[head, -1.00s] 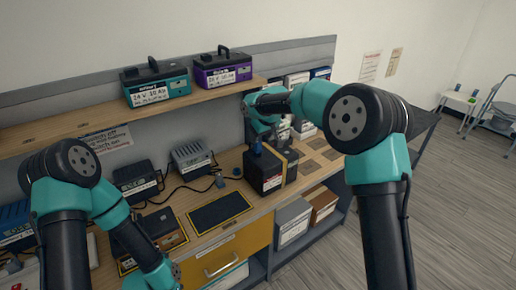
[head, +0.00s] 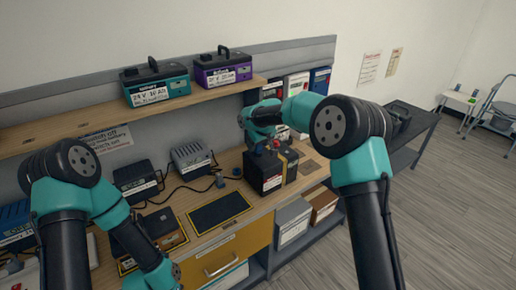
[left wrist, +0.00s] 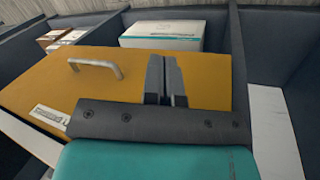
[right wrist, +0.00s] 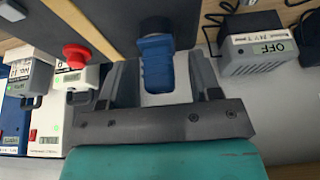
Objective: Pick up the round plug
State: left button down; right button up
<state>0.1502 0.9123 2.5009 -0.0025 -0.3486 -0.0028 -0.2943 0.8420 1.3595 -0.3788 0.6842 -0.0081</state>
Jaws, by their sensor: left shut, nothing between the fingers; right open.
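A blue plug-like piece with a round dark collar (right wrist: 155,58) stands on top of the dark battery box; it also shows in the head view (head: 258,149). I cannot tell for sure that it is the round plug. My right gripper (right wrist: 160,80) is open, with its fingers on either side of the blue piece, not visibly closed on it; in the head view its fingertips are hard to make out. My left gripper (left wrist: 168,75) is shut and empty over the yellow drawer front, and sits low in the head view (head: 175,272).
The battery box (head: 263,180) has a yellow strap and a red knob (right wrist: 76,55) beside the blue piece. A grey charger (right wrist: 257,45) and cables are close by. A small round blue piece (head: 220,181) lies on the bench by a dark mat (head: 219,211). A shelf (head: 95,122) runs above.

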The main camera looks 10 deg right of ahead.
jog(key=shift+c, duration=0.4)
jog(key=c, duration=0.9)
